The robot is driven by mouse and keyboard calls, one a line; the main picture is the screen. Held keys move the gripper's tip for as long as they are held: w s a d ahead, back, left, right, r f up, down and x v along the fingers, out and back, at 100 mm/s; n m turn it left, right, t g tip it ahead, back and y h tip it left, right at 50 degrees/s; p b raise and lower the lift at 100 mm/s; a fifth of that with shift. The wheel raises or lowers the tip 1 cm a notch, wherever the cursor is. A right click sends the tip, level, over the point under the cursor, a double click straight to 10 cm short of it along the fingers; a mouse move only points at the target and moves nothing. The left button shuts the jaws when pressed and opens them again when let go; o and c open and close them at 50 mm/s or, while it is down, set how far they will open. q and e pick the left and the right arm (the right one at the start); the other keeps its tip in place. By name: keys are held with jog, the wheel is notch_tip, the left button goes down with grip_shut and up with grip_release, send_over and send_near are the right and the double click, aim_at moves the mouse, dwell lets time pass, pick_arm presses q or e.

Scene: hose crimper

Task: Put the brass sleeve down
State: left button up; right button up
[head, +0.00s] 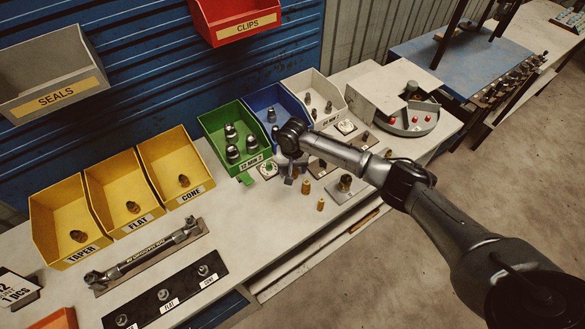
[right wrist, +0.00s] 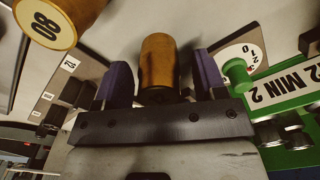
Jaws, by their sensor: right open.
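My right gripper (head: 292,168) is low over the bench, pointing down in front of the green and blue bins. In the right wrist view its two dark fingers (right wrist: 164,85) are open. A brass sleeve (right wrist: 158,62) is between them, with a narrow gap showing on each side. A second brass sleeve, marked 08 (right wrist: 54,24), is beside the gripper at the upper left of that view. In the head view two small brass sleeves stand on the bench close to the gripper, one nearer (head: 306,187) and one farther out (head: 320,205). My left gripper is out of view.
A green bin (head: 217,150) with metal fittings, a blue bin (head: 252,100) and a white bin (head: 300,90) stand behind. Yellow bins (head: 65,200) and a torque wrench (head: 150,258) are left. Bare bench lies between.

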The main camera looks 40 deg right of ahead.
notch_tip(320, 180, up, 11)
jog(key=shift+f+p, duration=0.15)
jog(key=shift+p, duration=0.5)
jog(key=shift+r, duration=0.6)
